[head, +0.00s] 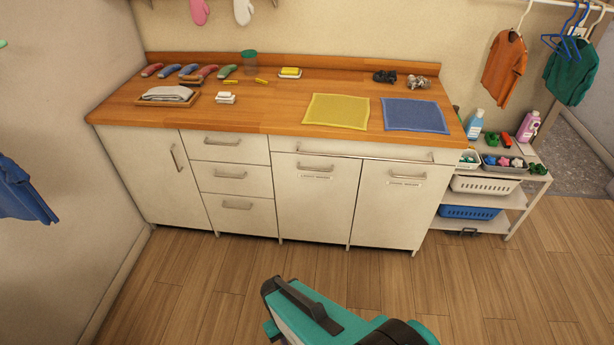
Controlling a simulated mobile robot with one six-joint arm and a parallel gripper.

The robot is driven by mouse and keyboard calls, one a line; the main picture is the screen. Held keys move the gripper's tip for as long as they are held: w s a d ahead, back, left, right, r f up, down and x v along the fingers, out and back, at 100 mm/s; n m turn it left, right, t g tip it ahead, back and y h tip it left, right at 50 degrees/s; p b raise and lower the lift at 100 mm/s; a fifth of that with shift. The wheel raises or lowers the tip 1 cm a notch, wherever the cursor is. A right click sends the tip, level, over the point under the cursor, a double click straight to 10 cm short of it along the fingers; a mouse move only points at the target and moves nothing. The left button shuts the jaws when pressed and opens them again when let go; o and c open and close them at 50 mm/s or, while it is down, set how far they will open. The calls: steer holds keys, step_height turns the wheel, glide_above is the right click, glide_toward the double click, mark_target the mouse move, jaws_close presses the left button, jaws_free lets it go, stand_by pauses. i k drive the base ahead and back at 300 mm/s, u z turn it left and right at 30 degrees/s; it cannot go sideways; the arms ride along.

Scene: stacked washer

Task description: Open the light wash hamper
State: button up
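Two white front panels stand side by side at the right of the cabinet under the wooden counter: a left panel (316,205) and a right panel (391,207). Each has a bar handle near its top and a small label below the handle. The labels are too small to read, so I cannot tell which is the light wash hamper. Both panels are shut. A teal and black part of my arm (335,325) shows at the bottom, in front of the cabinet and apart from it. No gripper fingers show.
A long rail (364,155) runs above both panels. Drawers (231,179) and a door (165,180) are to the left. The counter holds a yellow mat (337,111), a blue mat (416,115) and small items. A shelf cart (514,200) stands right. The wooden floor before the cabinet is clear.

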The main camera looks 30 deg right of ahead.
mark_target(316, 197)
steer(key=z, duration=0.15)
steer(key=i, duration=0.9)
steer(key=u, duration=0.05)
